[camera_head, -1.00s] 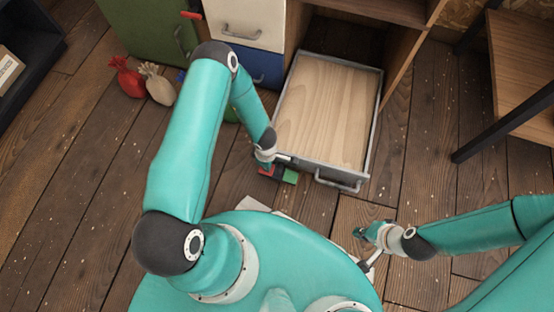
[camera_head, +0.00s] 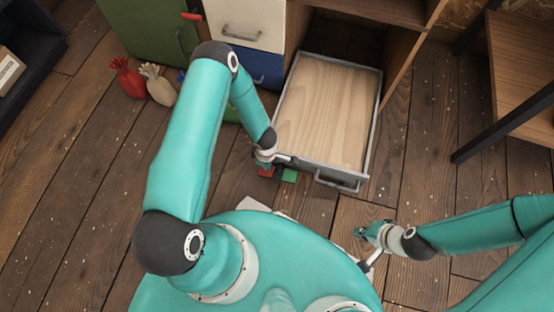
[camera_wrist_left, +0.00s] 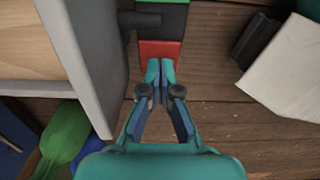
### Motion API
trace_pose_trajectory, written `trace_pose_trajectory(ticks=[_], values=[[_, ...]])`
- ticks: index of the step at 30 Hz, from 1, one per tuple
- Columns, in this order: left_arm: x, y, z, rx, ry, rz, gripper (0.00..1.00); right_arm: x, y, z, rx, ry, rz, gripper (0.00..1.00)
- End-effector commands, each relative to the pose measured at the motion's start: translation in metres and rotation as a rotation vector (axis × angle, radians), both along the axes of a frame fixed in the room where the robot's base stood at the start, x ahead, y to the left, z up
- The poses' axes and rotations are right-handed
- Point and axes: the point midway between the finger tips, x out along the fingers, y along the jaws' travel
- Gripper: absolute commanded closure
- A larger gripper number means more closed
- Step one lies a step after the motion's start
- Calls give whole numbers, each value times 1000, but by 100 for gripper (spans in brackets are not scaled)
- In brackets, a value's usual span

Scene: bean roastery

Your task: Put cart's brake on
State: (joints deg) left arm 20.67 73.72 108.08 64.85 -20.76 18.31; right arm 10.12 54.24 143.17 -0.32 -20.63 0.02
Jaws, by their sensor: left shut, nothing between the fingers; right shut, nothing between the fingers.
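A low wood-bedded tray with a grey frame (camera_head: 374,108), perhaps the cart, stands out from the cabinet, with a handle (camera_head: 338,181) on its near side. By its near left corner is a strip with a red end (camera_head: 266,172) and a green end (camera_head: 289,176). In the left wrist view a dark peg (camera_wrist_left: 140,19) juts from the grey frame (camera_wrist_left: 82,60) over the strip's dark middle, between green and red (camera_wrist_left: 160,52). My left gripper (camera_wrist_left: 160,70) is shut and empty at the red end. My right gripper (camera_head: 361,232) is shut, apart from the tray.
A green sack (camera_wrist_left: 64,132) shows in the left wrist view. A dark-legged wooden table (camera_head: 520,85) is at right. Plank floor is clear right of the tray.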

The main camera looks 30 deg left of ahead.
Motion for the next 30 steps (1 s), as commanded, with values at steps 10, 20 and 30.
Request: trace_pose_trajectory(ticks=[10,20,30], values=[[0,0,33,0,0,0,100,0,0,28,0,0,0,100],[0,0,55,0,1,-1,100,0,0,47,0,0,0,100],[0,0,55,0,0,-1,100,0,0,47,0,0,0,100]])
